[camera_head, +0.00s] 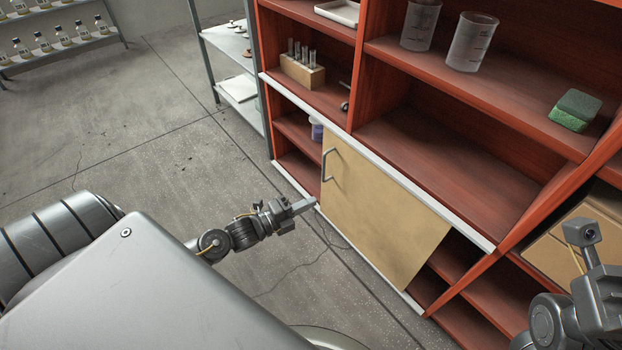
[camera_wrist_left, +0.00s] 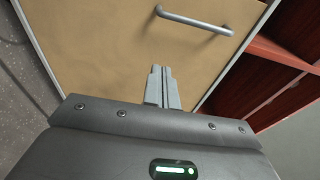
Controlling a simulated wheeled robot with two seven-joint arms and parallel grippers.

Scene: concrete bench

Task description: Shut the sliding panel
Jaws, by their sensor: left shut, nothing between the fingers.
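The sliding panel (camera_head: 378,215) is a tan board in the lower front of a red cabinet. It stands between white rails, with open shelf space on both sides of it. Its metal bar handle (camera_head: 326,165) is near its left edge; the handle also shows at the top of the left wrist view (camera_wrist_left: 195,21). My left gripper (camera_head: 306,205) is shut and empty, near the panel's lower left corner and apart from the handle. Its closed fingers (camera_wrist_left: 160,86) show against the panel in the left wrist view. My right arm (camera_head: 590,300) is at the right edge; its finger state is unclear.
Upper shelves hold beakers (camera_head: 471,42), a green sponge (camera_head: 575,110) and a test-tube rack (camera_head: 302,70). A white-lidded container (camera_head: 316,129) sits in the opening left of the panel. A metal rack (camera_head: 238,90) stands beside the cabinet. The concrete floor (camera_head: 150,120) at left is clear.

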